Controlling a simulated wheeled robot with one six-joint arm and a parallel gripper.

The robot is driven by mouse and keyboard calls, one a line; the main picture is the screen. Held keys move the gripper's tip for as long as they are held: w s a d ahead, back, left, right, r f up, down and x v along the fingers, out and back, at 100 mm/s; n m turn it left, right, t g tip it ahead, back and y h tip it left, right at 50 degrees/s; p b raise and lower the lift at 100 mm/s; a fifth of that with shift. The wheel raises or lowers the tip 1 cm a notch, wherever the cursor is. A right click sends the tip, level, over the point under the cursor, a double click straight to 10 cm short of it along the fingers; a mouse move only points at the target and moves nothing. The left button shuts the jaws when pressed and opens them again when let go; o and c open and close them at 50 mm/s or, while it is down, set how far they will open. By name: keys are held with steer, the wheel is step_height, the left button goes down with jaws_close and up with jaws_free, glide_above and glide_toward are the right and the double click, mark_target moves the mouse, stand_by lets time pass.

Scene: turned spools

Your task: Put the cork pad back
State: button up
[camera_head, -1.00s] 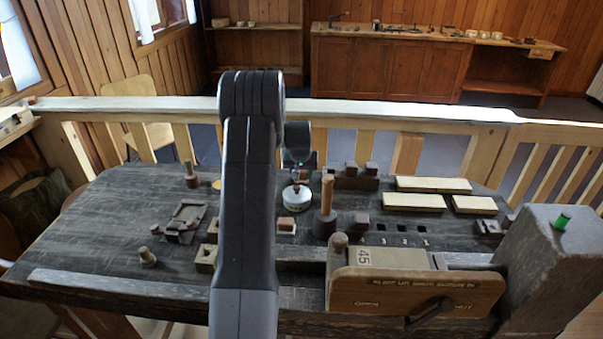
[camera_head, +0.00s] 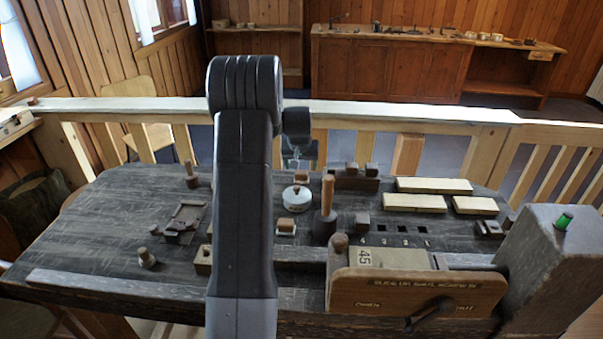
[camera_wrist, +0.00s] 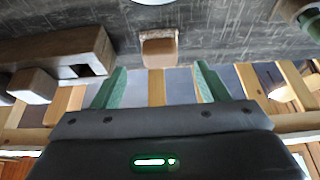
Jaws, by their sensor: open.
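I cannot pick out the cork pad for certain. A small tan block (camera_wrist: 158,52) with a speckled edge lies near the table's far edge in the wrist view. In the head view, a tan-topped block on a pale base (camera_head: 286,226) stands in the middle of the table. My gripper (camera_wrist: 158,80) is open, its green fingers apart and empty. In the wrist view the small block shows beyond and between the fingertips. In the head view the gripper (camera_head: 299,163) is small and dim, over the far side behind the white round tin (camera_head: 297,198); my arm hides part of the table.
An upright wooden peg (camera_head: 327,203) stands right of the tin. A dark block rack (camera_head: 352,183) is at the back, with pale planks (camera_head: 415,203) to its right. A wooden railing (camera_head: 400,112) runs behind the table. A lever box (camera_head: 415,293) is at the front right.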

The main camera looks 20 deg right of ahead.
mark_target(301, 172)
steer(key=v, duration=0.6)
steer(key=x, duration=1.2)
steer(key=shift+p, duration=0.35)
steer(key=shift+r, duration=1.5)
